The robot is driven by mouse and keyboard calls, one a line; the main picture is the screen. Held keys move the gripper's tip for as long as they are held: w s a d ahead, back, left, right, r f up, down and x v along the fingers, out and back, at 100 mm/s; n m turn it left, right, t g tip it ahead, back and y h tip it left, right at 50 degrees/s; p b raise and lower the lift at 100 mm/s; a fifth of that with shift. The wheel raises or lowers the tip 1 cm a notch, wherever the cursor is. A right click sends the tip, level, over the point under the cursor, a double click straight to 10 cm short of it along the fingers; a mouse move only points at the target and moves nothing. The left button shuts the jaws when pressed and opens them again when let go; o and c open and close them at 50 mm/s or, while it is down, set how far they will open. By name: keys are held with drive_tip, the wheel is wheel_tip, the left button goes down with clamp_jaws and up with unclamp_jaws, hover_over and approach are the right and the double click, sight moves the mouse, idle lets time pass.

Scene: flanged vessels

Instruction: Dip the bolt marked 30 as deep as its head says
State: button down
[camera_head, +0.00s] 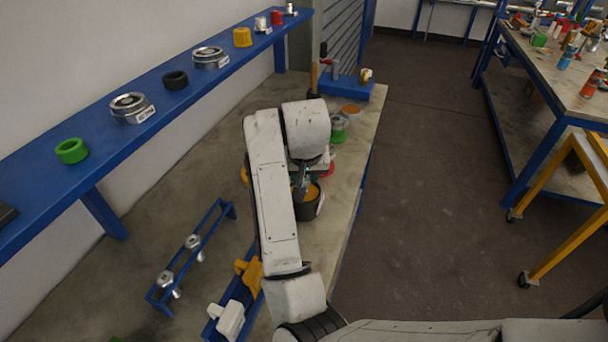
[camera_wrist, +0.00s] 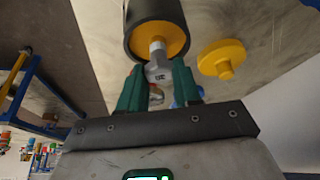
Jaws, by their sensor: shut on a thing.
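My gripper (camera_wrist: 159,75) has green fingers shut on a grey metal bolt (camera_wrist: 158,72). The bolt's head faces the wrist camera; its small dark mark is too small to read surely. The shank points into a dark round vessel (camera_wrist: 136,12) with an orange filling (camera_wrist: 177,42). The shank seems to meet the orange, but I cannot tell how deep it is. In the head view the vessel (camera_head: 311,210) stands on the bench below my gripper (camera_head: 303,182), partly hidden by my arm. Two other bolts (camera_head: 166,280) (camera_head: 192,242) hang in a blue rack (camera_head: 206,228).
A yellow lid (camera_wrist: 222,60) lies beside the vessel. A green-rimmed vessel (camera_head: 339,127) and an orange-filled dish (camera_head: 351,109) stand farther back. A blue shelf (camera_head: 105,157) with rings and flanges runs along the left wall. A blue stand with yellow and white parts (camera_head: 232,318) is near my arm.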

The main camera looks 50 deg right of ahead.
sight(305, 179)
wheel_tip(305, 179, up, 9)
drive_tip(key=p, duration=0.8)
idle(0.5)
idle(0.5)
